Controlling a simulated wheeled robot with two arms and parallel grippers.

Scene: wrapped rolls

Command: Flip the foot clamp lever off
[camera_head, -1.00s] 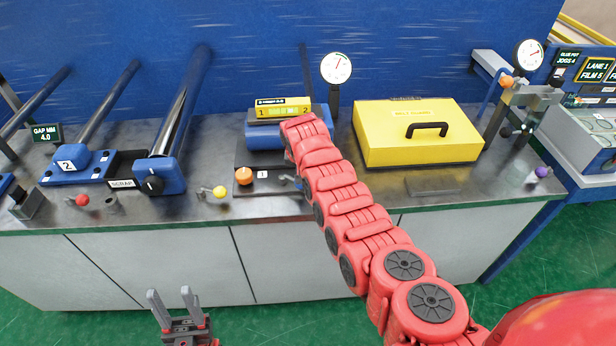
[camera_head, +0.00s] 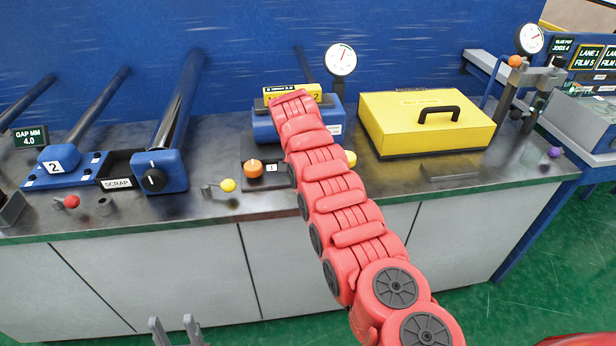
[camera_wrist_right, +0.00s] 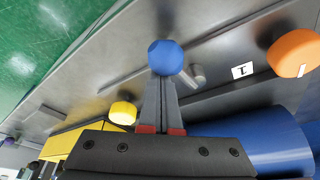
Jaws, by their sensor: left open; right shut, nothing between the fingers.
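In the right wrist view a blue ball knob (camera_wrist_right: 166,57) sits right at the tips of my right gripper (camera_wrist_right: 164,84). The fingers are together with nothing between them; whether they touch the knob I cannot tell. A short grey metal rod (camera_wrist_right: 197,75) shows beside the knob. In the head view my red right arm hides this knob and the right gripper. No readable label marks a foot clamp lever. My left gripper (camera_head: 175,332) is open and empty at the bottom edge of the head view, in front of the cabinet.
An orange knob (camera_head: 255,167) on a dark plate and a yellow knob (camera_head: 350,158) flank the right arm. A blue roller unit (camera_head: 265,128) stands behind. A yellow box (camera_head: 425,125) stands to the right on the metal bench.

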